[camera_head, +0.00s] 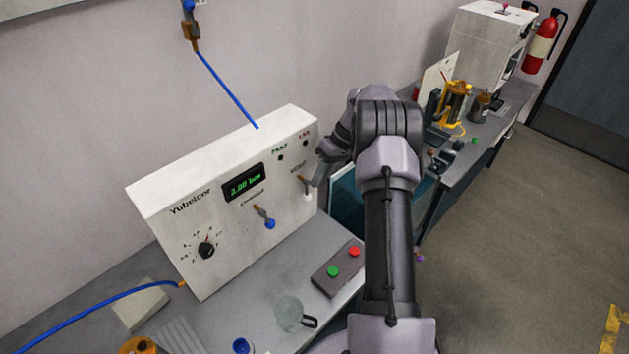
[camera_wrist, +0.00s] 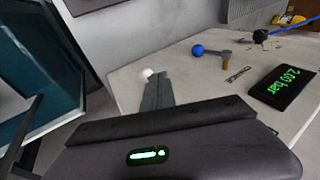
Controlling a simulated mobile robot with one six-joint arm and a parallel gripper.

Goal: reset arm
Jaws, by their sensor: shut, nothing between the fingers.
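My gripper (camera_head: 318,178) is at the right end of the white control box (camera_head: 222,158), with its fingers together and nothing between them. It is next to the white-tipped valve lever (camera_head: 308,190). In the wrist view, the closed fingers (camera_wrist: 157,90) point at the white knob (camera_wrist: 148,72) of that lever and hide most of the rest of it. I cannot tell whether they touch it. My arm reaches up from the bottom and bends left toward the box.
A blue-tipped valve lever (camera_head: 269,222) sits under the display (camera_head: 243,182), which reads 2.00 bar. A button box (camera_head: 338,268) and a glass mug (camera_head: 289,312) stand in front. A second bench with a white machine (camera_head: 492,42) is behind right. Open floor lies right.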

